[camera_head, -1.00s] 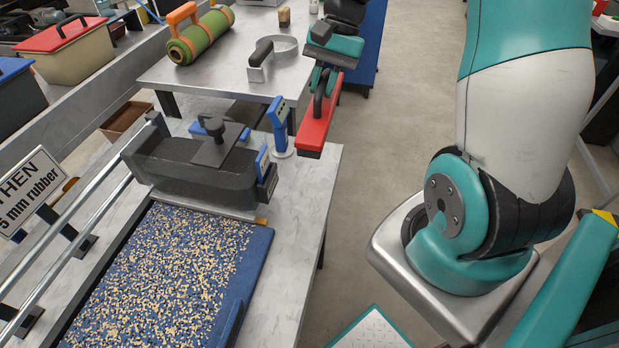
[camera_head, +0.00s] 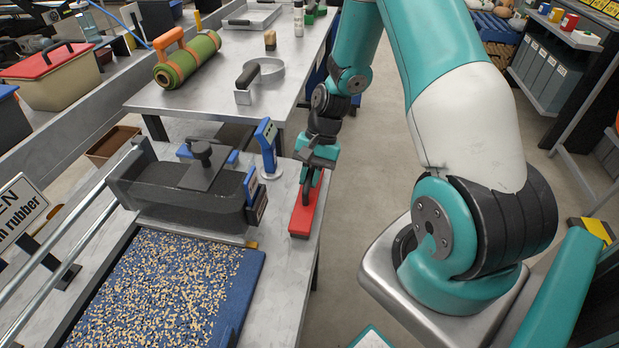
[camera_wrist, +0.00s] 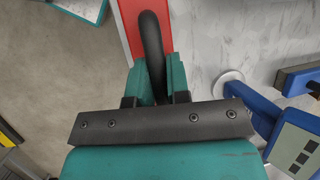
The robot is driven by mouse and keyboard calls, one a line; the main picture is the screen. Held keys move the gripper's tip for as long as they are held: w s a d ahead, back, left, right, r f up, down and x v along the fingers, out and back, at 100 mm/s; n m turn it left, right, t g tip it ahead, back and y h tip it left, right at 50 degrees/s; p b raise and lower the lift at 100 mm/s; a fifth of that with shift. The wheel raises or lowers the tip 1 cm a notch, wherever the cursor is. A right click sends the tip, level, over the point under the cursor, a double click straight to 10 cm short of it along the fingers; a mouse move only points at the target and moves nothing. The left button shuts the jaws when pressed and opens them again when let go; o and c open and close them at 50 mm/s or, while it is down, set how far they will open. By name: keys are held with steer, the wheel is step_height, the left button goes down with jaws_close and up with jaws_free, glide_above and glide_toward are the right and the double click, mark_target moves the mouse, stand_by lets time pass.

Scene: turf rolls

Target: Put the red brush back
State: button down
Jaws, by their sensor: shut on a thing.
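The red brush (camera_head: 303,215) has a red block and a black looped handle. It is at the right edge of the near grey table (camera_head: 286,262), beside the blue stand. My gripper (camera_head: 311,178) is shut on the black handle from above. In the wrist view the handle (camera_wrist: 152,48) runs between the teal fingers (camera_wrist: 158,82), with the red block (camera_wrist: 130,22) behind it over the table edge. The brush's underside is hidden, so I cannot tell whether it touches the table.
A blue upright device on a round base (camera_head: 268,150) stands just left of the brush. A black hopper (camera_head: 185,190) and a blue tray of granules (camera_head: 165,290) fill the near table. The table behind holds a green roll (camera_head: 187,60) and a ring-shaped tool (camera_head: 258,76).

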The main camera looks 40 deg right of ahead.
steer(key=shift+f, duration=0.3)
steer(key=shift+f, duration=0.15)
steer(key=c, duration=1.1)
jaws_free()
